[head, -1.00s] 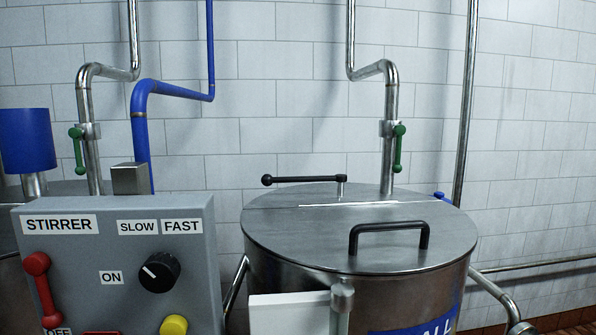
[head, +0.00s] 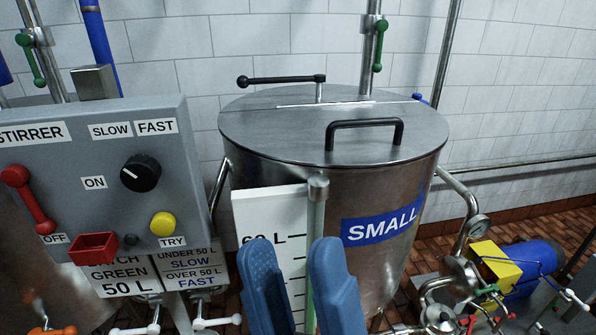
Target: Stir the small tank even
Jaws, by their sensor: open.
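The small tank (head: 345,205) is a steel drum labelled SMALL, its lid (head: 290,125) closed. A white scale card (head: 270,210) marked 60 L stands beside a sight tube (head: 316,225); its liquid level is unclear. The grey STIRRER panel (head: 60,165) is at left. Its black knob (head: 141,173) has its white mark toward the left, below SLOW. The red lever (head: 30,200) slants down toward OFF. A yellow TRY button (head: 163,223), a red box-like part (head: 93,247) and a dark lamp (head: 130,240) sit below. My gripper (head: 294,248) is open and empty before the scale card, partly covering it.
A sign below the panel (head: 188,270) reads UNDER 50 L SLOW, OVER 50 L FAST. A second sign (head: 120,282) reads GREEN 50 L. A blue pump (head: 525,265) with pipes and valves stands on the brick floor at right. A black-handled lever (head: 282,80) is above the lid.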

